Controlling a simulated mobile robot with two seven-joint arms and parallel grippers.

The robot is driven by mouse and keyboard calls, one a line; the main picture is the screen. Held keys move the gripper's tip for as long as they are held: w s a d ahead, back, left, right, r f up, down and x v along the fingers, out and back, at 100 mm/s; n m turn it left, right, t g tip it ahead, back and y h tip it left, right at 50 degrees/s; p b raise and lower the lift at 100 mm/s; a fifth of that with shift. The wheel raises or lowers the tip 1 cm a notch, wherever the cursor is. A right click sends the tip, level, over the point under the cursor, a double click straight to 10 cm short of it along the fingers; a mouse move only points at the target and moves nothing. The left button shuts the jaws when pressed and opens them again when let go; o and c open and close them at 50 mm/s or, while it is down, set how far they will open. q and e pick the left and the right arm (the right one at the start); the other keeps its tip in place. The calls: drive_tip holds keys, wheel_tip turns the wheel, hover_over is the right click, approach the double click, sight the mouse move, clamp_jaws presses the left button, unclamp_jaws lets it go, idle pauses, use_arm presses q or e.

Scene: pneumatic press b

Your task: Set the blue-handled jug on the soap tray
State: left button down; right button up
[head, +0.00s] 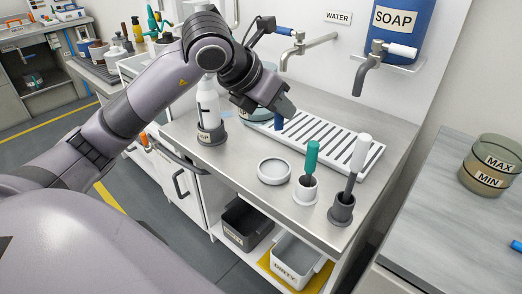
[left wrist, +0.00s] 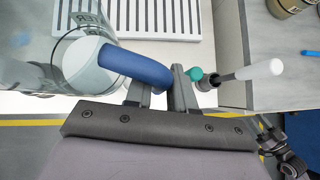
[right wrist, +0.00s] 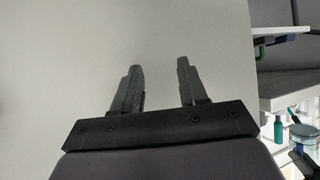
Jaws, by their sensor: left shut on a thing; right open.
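My left gripper (head: 284,106) is shut on the blue handle (head: 278,122) of the see-through jug. In the left wrist view the handle (left wrist: 135,66) passes between the fingers (left wrist: 162,88), and the clear jug (left wrist: 85,60) is at the left. In the head view my arm hides most of the jug. A white slatted tray (head: 376,160) lies on the steel counter below the soap tap; it carries no readable label. The jug is beside its left end; I cannot tell if they touch. My right gripper (right wrist: 160,82) is open and empty before a plain pale surface.
The soap tank (head: 400,28) and its tap (head: 372,68) are above the tray, with the water tap (head: 305,48) left. Green (head: 312,155) and white-handled brushes (head: 358,155) stand in front. A round dish (head: 274,171) and white bottle (head: 208,105) are nearby.

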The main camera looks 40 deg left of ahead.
use_arm(q)
drive_tip(key=w+a+f+m+b, duration=0.1)
drive_tip(key=w+a+f+b, duration=0.3)
drive_tip(key=a+f+b, duration=0.3)
drive_tip(key=shift+w+a+f+b, duration=0.3)
drive_tip(key=shift+f+b, duration=1.8)
drive_tip(key=shift+b, duration=0.85)
use_arm(e)
wheel_tip(320, 180, down, 10)
drive_tip(key=w+a+y, duration=0.1)
drive_tip(key=a, duration=0.1)
drive_tip(key=shift+a+r+n, duration=0.2)
drive_tip(key=shift+n, duration=0.1)
use_arm(q)
drive_tip(key=shift+r, duration=0.1)
use_arm(e)
drive_tip(key=shift+r, duration=0.1)
